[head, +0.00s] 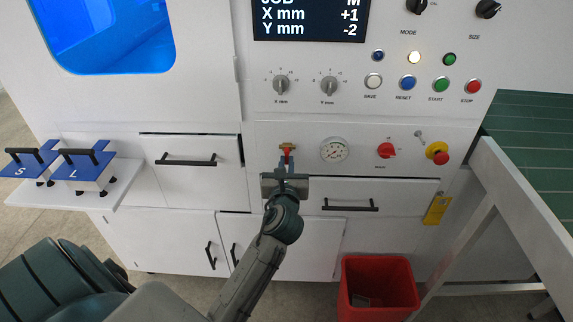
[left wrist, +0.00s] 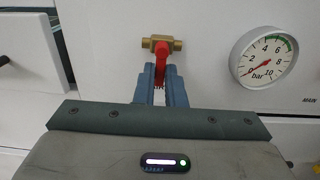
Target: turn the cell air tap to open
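The cell air tap is a small brass valve with a red lever on the white front panel, left of the pressure gauge. The tap (head: 287,147) shows in the head view, and its brass body (left wrist: 161,43) lies level in the left wrist view. The red lever (left wrist: 161,58) hangs straight down, across the body. My left gripper (head: 286,160) reaches up to it from below. In the left wrist view its two blue-grey fingers (left wrist: 160,80) stand close on either side of the lever and appear shut on it. My right gripper is not in view.
The gauge (left wrist: 265,57) has its needle near 0 bar. A MAIN switch (head: 386,150) and a red-yellow stop button (head: 437,153) sit further right. Drawers with black handles (head: 350,205) lie below. A red bin (head: 378,285) stands on the floor, and a green-topped table (head: 530,140) is at right.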

